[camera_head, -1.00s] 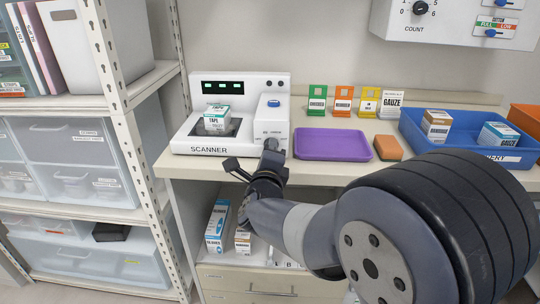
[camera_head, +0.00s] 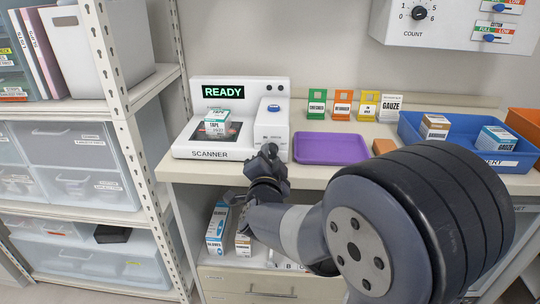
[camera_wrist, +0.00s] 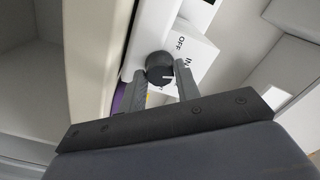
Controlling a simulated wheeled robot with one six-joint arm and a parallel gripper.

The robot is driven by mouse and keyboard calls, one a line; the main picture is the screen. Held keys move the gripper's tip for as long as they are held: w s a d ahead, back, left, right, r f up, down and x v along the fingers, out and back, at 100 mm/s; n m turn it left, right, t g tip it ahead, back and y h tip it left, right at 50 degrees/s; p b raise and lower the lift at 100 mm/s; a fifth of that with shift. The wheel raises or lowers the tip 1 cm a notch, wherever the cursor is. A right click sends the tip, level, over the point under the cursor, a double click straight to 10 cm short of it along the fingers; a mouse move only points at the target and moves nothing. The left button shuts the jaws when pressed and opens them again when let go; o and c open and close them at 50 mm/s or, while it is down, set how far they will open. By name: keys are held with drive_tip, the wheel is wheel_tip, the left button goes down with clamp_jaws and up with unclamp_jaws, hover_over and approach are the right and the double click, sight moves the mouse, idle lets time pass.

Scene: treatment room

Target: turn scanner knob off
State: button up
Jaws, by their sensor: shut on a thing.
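The white scanner (camera_head: 258,126) stands at the left end of the counter, and its display (camera_head: 223,92) reads READY in green. A tape box (camera_head: 216,122) rests on its dark plate. In the wrist view the dark round scanner knob (camera_wrist: 159,66) sits between my fingertips, with a white pointer mark and the letters OFF and IN near it. The pointer looks turned towards the IN lettering, away from OFF. My gripper (camera_wrist: 162,85) is shut on the knob. In the head view my gripper (camera_head: 267,160) is at the scanner's front right corner and hides the knob.
A purple tray (camera_head: 330,148) and an orange block (camera_head: 384,146) lie right of the scanner. A blue bin (camera_head: 510,160) holds boxes further right. Several coloured label cards stand behind. A shelf rack (camera_head: 135,150) stands close on the left. Boxes sit below the counter.

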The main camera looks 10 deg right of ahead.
drive_tip(key=n+p, duration=0.2)
drive_tip(key=n, duration=0.3)
drive_tip(key=shift+n, duration=0.3)
drive_tip(key=n+p, duration=0.1)
drive_tip(key=n, duration=0.3)
drive_tip(key=shift+n+p, duration=0.3)
drive_tip(key=o, duration=1)
drive_tip(key=v, duration=1)
drive_tip(key=shift+s+a+p, duration=0.1)
drive_tip(key=shift+s+p, duration=0.2)
drive_tip(key=shift+s, duration=0.1)
drive_tip(key=shift+w, duration=0.1)
